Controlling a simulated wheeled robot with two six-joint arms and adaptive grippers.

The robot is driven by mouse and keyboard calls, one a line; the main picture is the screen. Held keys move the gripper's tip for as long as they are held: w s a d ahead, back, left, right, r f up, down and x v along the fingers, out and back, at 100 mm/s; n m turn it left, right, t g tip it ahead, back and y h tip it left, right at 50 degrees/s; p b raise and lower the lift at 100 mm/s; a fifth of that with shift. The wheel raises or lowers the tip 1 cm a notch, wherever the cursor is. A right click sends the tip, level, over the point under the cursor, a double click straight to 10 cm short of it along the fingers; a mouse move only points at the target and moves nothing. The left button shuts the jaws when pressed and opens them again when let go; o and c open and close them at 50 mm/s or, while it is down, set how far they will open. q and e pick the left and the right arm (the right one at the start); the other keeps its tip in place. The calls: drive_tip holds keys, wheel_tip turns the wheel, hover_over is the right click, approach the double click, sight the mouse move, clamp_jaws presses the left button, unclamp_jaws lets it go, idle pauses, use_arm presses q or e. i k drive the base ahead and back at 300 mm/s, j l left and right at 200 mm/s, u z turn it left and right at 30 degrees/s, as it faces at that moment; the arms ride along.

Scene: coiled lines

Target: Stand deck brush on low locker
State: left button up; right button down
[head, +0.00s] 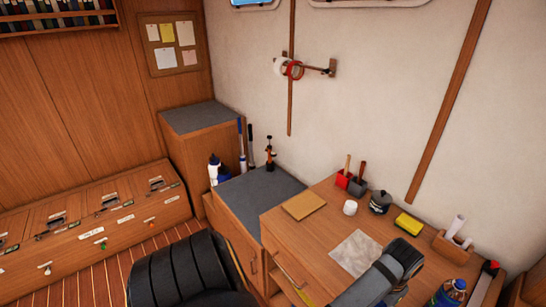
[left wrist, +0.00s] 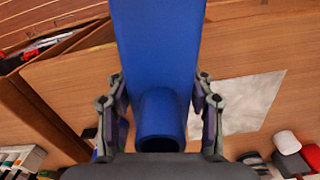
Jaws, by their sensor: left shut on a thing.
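In the left wrist view, my left gripper (left wrist: 160,125) is shut on a blue object (left wrist: 160,45) with a hollow round socket, which I take for the deck brush. It is held above the wooden desk. No bristles show, and the brush cannot be made out in the head view. In that view a grey and black arm part of mine (head: 385,272) reaches over the desk, and the gripper's fingers are hidden. The low locker (head: 283,184) has a dark grey top and stands left of the desk, against the wall. My right gripper is not in view.
A black and orange object (head: 270,155) stands at the locker's back; a blue-and-white bottle (head: 214,168) is at its left. The front of the locker top is clear. The desk (head: 300,232) carries a tan pad (head: 304,206), paper (head: 356,252), yellow sponge (head: 408,223) and several small items.

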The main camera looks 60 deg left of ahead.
sight(264, 200)
drive_tip(key=j+z, duration=0.1)
drive_tip(key=j, duration=1.05)
drive_tip(key=j+z, duration=0.1)
drive_tip(key=j, duration=1.05)
drive_tip(key=k+j, duration=0.1)
drive_tip(key=j, duration=1.05)
drive_tip(key=i+z, duration=0.05)
